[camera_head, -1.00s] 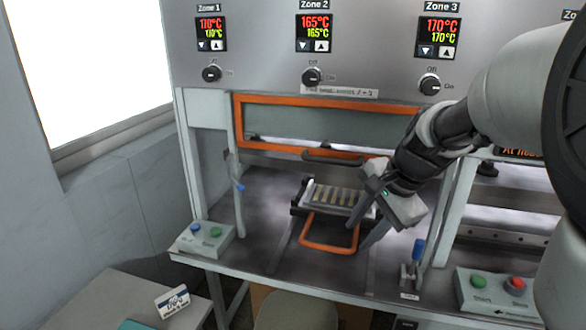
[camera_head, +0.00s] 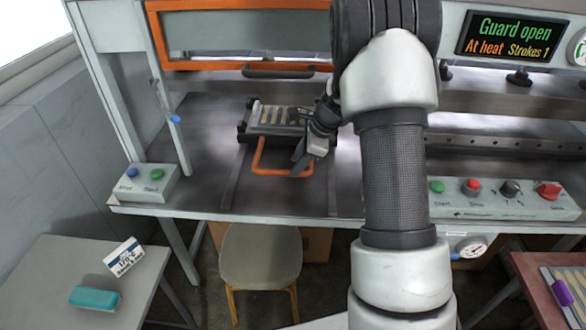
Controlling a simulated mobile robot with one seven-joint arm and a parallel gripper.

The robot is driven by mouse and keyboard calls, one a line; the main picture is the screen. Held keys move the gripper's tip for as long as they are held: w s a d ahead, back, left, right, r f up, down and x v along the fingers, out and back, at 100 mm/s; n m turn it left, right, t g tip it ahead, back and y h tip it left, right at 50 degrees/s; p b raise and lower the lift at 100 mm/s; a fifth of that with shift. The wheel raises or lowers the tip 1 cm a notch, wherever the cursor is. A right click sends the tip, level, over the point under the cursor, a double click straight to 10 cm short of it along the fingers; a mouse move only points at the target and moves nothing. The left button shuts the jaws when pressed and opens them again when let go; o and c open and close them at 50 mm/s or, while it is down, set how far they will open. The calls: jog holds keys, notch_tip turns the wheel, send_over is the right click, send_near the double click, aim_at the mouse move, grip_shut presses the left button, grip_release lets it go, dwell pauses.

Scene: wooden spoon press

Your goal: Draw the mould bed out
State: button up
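The mould bed (camera_head: 246,131) is a dark, low tray holding several pale wooden strips in its slots. It sits on rails on the press table, below the raised guard. Its orange loop handle (camera_head: 257,158) sticks out toward the front. My gripper (camera_head: 302,164) is at the right side of this handle, its dark fingers pointing down. One finger overlaps the handle's right side in the picture; I cannot tell whether it touches or how wide the fingers are apart. My arm hides the area just right of the bed.
The orange-framed guard (camera_head: 222,64) with its dark bar handle (camera_head: 278,73) is above the bed. A two-button box (camera_head: 148,183) stands at the table's left corner. A stool (camera_head: 260,255) stands in front. The table between handle and front edge is clear.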

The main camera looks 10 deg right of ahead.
jog(key=shift+x, duration=1.65)
grip_shut()
